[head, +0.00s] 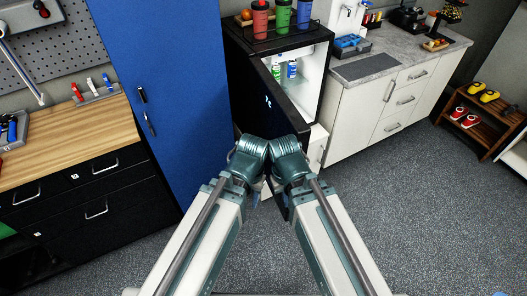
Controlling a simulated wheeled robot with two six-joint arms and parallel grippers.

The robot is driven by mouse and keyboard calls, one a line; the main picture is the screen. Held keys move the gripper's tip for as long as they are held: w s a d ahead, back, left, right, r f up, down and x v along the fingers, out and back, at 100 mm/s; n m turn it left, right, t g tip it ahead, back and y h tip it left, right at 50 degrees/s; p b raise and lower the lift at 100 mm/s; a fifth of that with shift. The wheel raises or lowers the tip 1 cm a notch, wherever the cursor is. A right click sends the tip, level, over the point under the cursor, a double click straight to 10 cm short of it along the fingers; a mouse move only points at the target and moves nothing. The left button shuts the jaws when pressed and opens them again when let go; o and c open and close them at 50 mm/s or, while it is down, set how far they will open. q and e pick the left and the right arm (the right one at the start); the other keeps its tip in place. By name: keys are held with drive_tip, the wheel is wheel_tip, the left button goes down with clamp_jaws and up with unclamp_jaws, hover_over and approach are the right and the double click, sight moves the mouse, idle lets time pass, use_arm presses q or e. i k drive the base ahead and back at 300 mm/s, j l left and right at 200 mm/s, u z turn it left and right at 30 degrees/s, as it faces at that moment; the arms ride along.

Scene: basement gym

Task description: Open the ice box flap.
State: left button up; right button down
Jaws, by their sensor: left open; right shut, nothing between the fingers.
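The black mini fridge (327,62) stands at the back centre with its door (262,92) open, and part of its white interior shows. I cannot make out the ice box flap in it. My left gripper (250,150) and my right gripper (287,150) are close side by side in front of the door's near end. The wrists largely hide the fingers. The left is open; the right is shut with nothing seen in it. I cannot tell whether either touches the door.
Small bottles (291,69) stand inside the fridge, and tumblers (282,14) on top. A tall blue cabinet (165,75) is to the left, beside a wooden workbench (70,143). A white counter (350,118) is to the right. The grey floor (425,215) is clear at lower right.

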sight(296, 54)
drive_tip(key=i+l+z, duration=0.1)
drive_tip(key=z, duration=0.3)
drive_tip(key=i+l+z, duration=0.1)
drive_tip(key=z, duration=0.3)
drive_tip(key=i+l+z, duration=0.1)
drive_tip(key=z, duration=0.3)
drive_tip(key=i+l+z, duration=0.1)
drive_tip(key=i+z, duration=0.45)
drive_tip(key=i+l+u, duration=0.25)
drive_tip(key=i, duration=0.45)
drive_tip(key=i+u, duration=0.15)
drive_tip(key=u, duration=0.35)
drive_tip(key=i+u, duration=0.2)
drive_tip(key=u, duration=0.3)
drive_tip(key=i+u, duration=0.2)
drive_tip(key=u, duration=0.25)
drive_tip(key=i+l+u, duration=0.15)
drive_tip(key=u, duration=0.35)
